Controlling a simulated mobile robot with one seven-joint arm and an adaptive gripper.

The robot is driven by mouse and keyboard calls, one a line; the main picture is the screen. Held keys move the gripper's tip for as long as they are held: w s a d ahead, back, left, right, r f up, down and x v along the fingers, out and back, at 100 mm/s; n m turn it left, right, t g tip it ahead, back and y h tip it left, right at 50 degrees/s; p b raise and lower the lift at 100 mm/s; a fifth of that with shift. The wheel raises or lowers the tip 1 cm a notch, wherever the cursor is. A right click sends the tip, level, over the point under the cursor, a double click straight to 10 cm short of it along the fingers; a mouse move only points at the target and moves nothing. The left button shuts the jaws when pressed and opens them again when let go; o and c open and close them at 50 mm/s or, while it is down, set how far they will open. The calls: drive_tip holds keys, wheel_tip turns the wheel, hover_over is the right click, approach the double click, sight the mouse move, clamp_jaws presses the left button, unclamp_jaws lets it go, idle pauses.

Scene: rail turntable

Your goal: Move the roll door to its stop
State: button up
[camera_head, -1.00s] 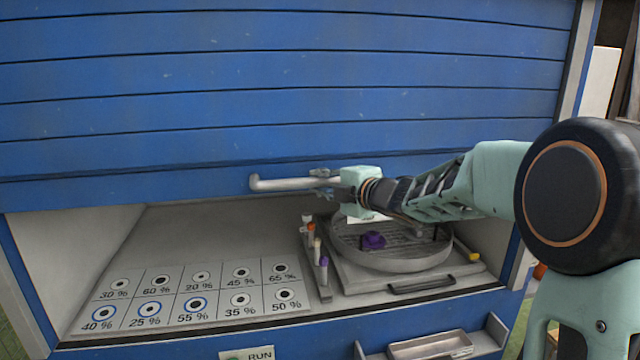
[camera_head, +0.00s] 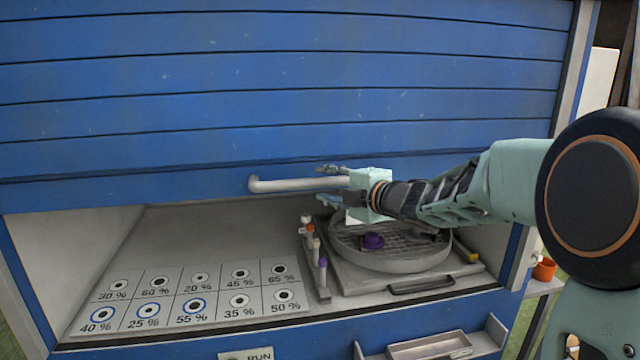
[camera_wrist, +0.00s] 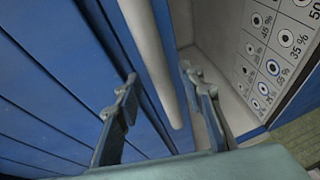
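The blue slatted roll door (camera_head: 200,100) covers the upper part of the cabinet, and its lower edge hangs above an open gap. A pale horizontal bar handle (camera_head: 290,184) is fixed near that edge. My gripper (camera_head: 335,175) is at the right part of the handle, with one finger showing just above the bar. In the wrist view my gripper (camera_wrist: 163,85) is open, one finger on each side of the handle (camera_wrist: 150,55), with gaps visible between bar and fingers.
Inside the cabinet are a panel of percentage-marked spots (camera_head: 190,296), a rack with several capped tubes (camera_head: 317,260), and a round turntable (camera_head: 385,258) with a purple piece (camera_head: 372,241). A metal tray (camera_head: 430,346) sits below. An orange pot (camera_head: 544,269) stands at right.

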drive_tip(key=v, duration=0.8)
drive_tip(key=shift+s+d, duration=0.3)
drive_tip(key=shift+r, duration=0.1)
